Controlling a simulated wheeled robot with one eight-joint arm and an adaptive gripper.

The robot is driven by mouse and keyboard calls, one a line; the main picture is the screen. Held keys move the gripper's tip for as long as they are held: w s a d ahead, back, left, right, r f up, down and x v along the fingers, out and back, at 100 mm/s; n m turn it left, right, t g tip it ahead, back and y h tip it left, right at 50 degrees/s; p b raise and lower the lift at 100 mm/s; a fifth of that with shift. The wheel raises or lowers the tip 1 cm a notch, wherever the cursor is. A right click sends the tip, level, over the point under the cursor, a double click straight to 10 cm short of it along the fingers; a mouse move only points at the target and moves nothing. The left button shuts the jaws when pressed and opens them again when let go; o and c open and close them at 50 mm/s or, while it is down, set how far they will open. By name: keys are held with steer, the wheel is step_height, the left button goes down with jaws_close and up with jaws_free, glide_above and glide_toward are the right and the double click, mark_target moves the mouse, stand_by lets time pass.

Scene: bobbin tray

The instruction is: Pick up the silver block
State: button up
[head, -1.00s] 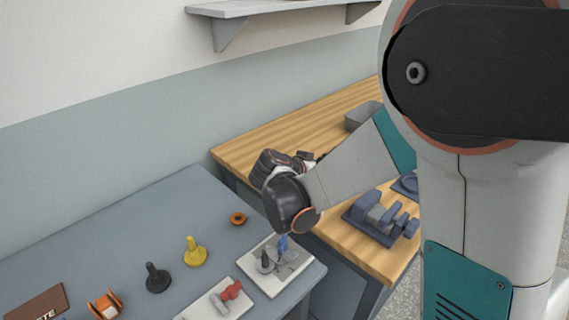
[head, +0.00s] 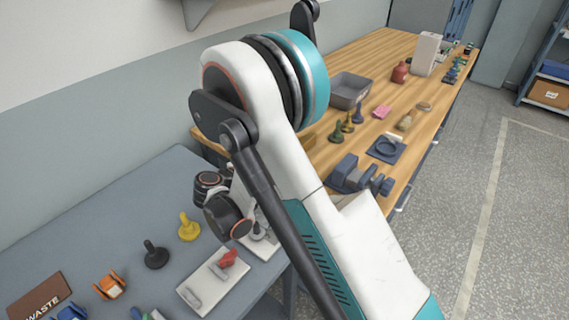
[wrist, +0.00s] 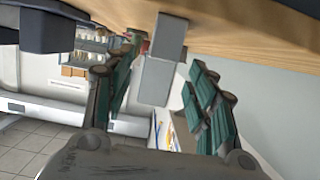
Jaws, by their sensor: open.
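The silver block (wrist: 155,82) is a plain grey upright-looking box in the wrist view, showing two faces. It lies in the picture between the two fingers of my gripper (wrist: 163,62), with space visible on both sides. My gripper is open, its dark and teal fingers spread, and nothing is held. How far the block is from the fingertips is unclear. In the head view I cannot make out the silver block or my gripper's fingers; my arm covers part of the scene.
The wooden table (head: 385,50) holds a grey bin (head: 349,89), a dark blue fixture (head: 347,170) and a square plate (head: 386,149). A dark blue part (wrist: 60,28) is near the fingers. A grey-blue table (head: 100,220) holds coloured pieces and a white tray (head: 200,298).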

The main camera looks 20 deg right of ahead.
steer(key=b+x, duration=0.2)
steer(key=x, duration=0.5)
steer(key=shift+w+d+f, duration=0.1)
steer(key=shift+w+f, duration=0.05)
jaws_close()
